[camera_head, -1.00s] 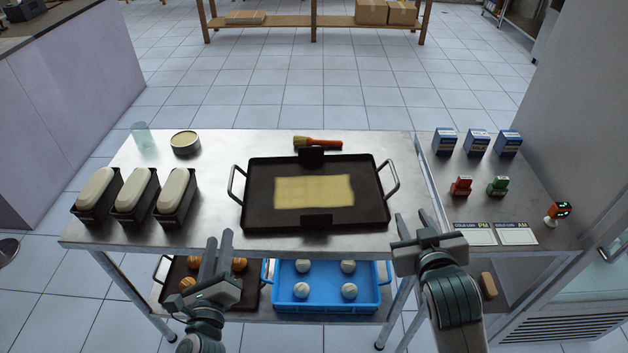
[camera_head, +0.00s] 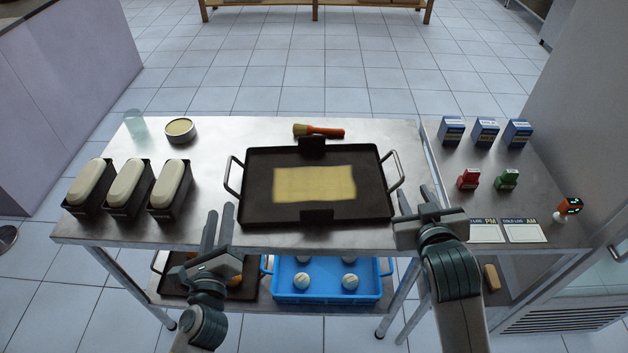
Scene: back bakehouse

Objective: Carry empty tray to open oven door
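A black tray (camera_head: 258,213) with a wire handle at each side lies on the steel table. A pale yellow rectangle (camera_head: 314,184) lies in its middle, and black blocks sit at its far and near edges. My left gripper (camera_head: 219,222) is open and empty at the table's front edge, left of the tray's near left corner. My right gripper (camera_head: 418,203) is open and empty near the tray's right handle (camera_head: 393,170), apart from it. No oven door can be made out.
Three loaf tins (camera_head: 129,206) stand at the left of the steel table (camera_head: 222,140). A brush (camera_head: 318,131) lies behind the tray. A blue crate (camera_head: 324,294) with white balls and a dark tray are on the shelf below. Cartons (camera_head: 485,132) and stamps stand at the right.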

